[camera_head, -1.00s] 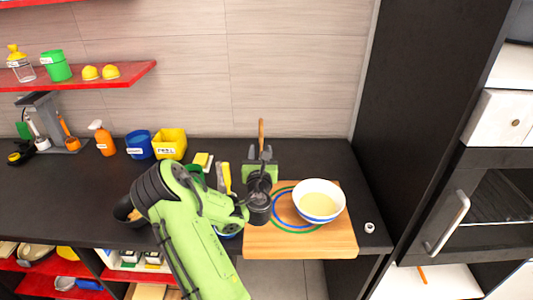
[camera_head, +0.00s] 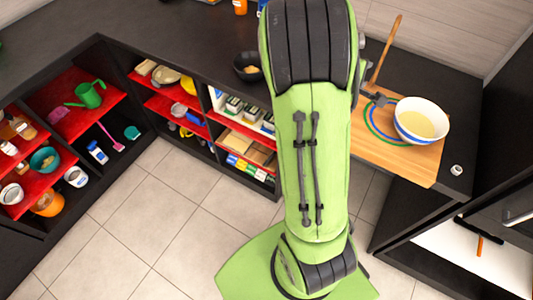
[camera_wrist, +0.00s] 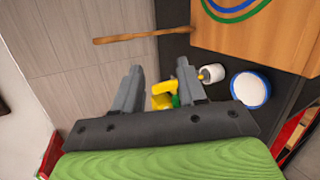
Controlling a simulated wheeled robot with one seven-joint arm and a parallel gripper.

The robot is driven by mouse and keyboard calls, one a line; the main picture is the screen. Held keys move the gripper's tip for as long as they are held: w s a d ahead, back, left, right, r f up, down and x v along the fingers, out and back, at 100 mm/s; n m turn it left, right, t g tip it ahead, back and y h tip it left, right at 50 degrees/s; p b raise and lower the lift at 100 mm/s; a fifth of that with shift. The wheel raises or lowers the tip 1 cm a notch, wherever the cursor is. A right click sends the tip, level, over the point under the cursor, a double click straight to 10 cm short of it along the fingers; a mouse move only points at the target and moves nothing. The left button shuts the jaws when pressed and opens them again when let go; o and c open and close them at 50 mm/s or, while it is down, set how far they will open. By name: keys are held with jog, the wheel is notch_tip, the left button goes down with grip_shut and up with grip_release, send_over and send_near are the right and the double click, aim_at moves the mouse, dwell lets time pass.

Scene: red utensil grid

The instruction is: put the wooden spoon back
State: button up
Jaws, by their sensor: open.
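The wooden spoon (camera_head: 385,50) shows as a long thin wooden handle, tilted, near the wall behind the cutting board. In the wrist view the spoon (camera_wrist: 130,38) lies across the picture beyond my fingertips, against the wall panels. Its lower end is hard to make out. My gripper (camera_head: 378,98) is largely hidden behind my arm in the head view. In the wrist view my gripper (camera_wrist: 158,75) has its two fingers apart, with nothing held between them. I cannot tell whether a fingertip touches the spoon. No red utensil grid can be made out.
The cutting board (camera_head: 395,160) carries a white bowl (camera_head: 421,122) at its right side. A dark bowl (camera_head: 248,67) stands left of my arm. Red shelves (camera_head: 100,100) with several items fill the left. A white cup (camera_wrist: 212,73) and yellow items (camera_wrist: 163,97) lie beyond my fingers.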

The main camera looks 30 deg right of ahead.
jog(key=s+a+r+m+t+y, duration=0.1)
jog(key=a+r+m+t+y, duration=0.3)
jog(key=a, duration=1)
jog(key=s+a+m+g+y, duration=0.1)
jog(key=a+y, duration=0.6)
jog(key=a, duration=0.7)
jog(key=s+a+y, duration=0.1)
jog(key=s+a, duration=0.7)
jog(key=shift+s+a+r+g+y, duration=0.2)
jog(key=shift+s+r+g+y, duration=0.05)
jog(key=shift+r+g+y, duration=0.15)
jog(key=shift+d, duration=0.15)
